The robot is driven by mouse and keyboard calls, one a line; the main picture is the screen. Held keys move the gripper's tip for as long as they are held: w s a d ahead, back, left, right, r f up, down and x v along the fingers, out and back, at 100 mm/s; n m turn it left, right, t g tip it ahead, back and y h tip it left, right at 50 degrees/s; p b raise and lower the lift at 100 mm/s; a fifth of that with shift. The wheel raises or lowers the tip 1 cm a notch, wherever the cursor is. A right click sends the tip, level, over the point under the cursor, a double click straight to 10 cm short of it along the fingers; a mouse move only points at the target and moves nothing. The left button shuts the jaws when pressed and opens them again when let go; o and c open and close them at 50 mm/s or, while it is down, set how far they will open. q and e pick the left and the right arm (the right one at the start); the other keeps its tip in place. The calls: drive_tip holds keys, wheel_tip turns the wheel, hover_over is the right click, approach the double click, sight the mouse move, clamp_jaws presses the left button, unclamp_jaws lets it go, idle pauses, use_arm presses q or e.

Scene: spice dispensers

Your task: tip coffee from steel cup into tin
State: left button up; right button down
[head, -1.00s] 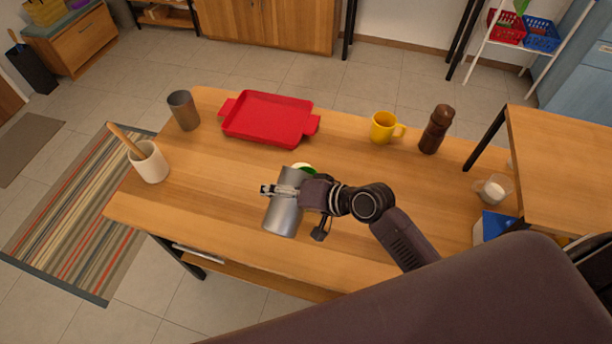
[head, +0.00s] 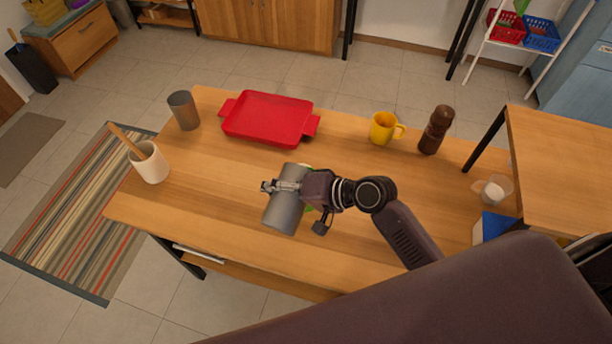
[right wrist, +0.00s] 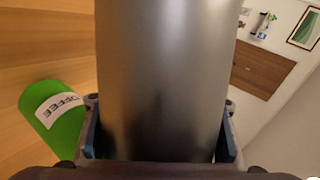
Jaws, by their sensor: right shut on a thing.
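My right gripper (head: 282,186) is shut on the steel cup (head: 283,212), a plain grey cylinder held over the middle of the table. The cup also fills the middle of the right wrist view (right wrist: 160,80), between the two fingers. It is tilted; its contents are not visible. The green tin with a COFFEE label (right wrist: 62,112) stands on the table beside the cup, at left in the right wrist view. In the head view the tin is mostly hidden behind the cup and gripper, with a bit of green (head: 309,208) showing. My left gripper is out of view.
A red tray (head: 268,118), another grey cup (head: 184,111) and a white crock with a wooden utensil (head: 150,163) are on the table's left part. A yellow mug (head: 383,128) and brown mill (head: 435,130) stand at back right. The front left table is clear.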

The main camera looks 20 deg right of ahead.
drive_tip(key=shift+w+d+r+p, duration=0.1)
drive_tip(key=shift+w+r+p, duration=0.15)
drive_tip(key=shift+p, duration=0.1)
drive_tip(key=shift+r+m+g, duration=0.15)
drive_tip(key=shift+m+g, duration=0.15)
drive_tip(key=shift+w+d+r+y+p, duration=0.1)
drive_tip(key=shift+w+y+p, duration=0.05)
drive_tip(key=shift+y+p, duration=0.15)
drive_tip(key=shift+r+m, duration=0.2)
drive_tip(key=shift+m, duration=0.1)
drive_tip(key=shift+r+g+p, duration=0.1)
drive_tip(key=shift+g+p, duration=0.2)
drive_tip(key=shift+p, duration=0.15)
drive_tip(key=shift+r+m+y, duration=0.15)
drive_tip(key=shift+m+y, duration=0.15)
drive_tip(key=shift+y, duration=0.1)
drive_tip(key=shift+w+d+r+m+g+y+p, duration=0.15)
drive_tip(key=shift+r+m+g+y+p, duration=0.35)
drive_tip(key=shift+p, duration=0.35)
drive_tip(key=shift+w+d+r+m+g+y+p, duration=0.2)
drive_tip(key=shift+r+m+g+y+p, duration=0.25)
drive_tip(key=shift+r+m, duration=0.35)
idle(1.4)
drive_tip(key=shift+w+d+r+m+g+y, duration=0.3)
drive_tip(key=shift+r+m+y, duration=0.25)
drive_tip(key=shift+m, duration=0.35)
idle(1.2)
